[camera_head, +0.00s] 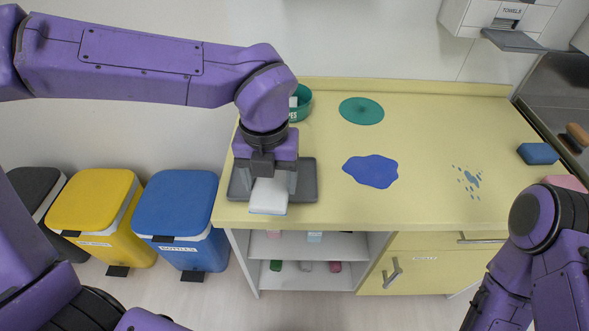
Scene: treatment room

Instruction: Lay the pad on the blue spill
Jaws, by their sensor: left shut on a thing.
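The white pad (268,197) is between the fingers of my left gripper (271,183), which is shut on it. The gripper points down over a grey tray (240,183) at the left front of the yellow counter. I cannot tell whether the pad touches the tray. The blue spill (371,171) is a dark blue puddle on the counter, right of the tray and apart from it. My right arm is at the lower right, in front of the counter; its fingertips are not in view.
A green round patch (361,111) lies behind the blue spill, and small blue splashes (468,179) lie right. A green container (300,104) stands behind my left gripper. A blue sponge-like block (538,153) lies near the sink. Bins (180,205) stand left.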

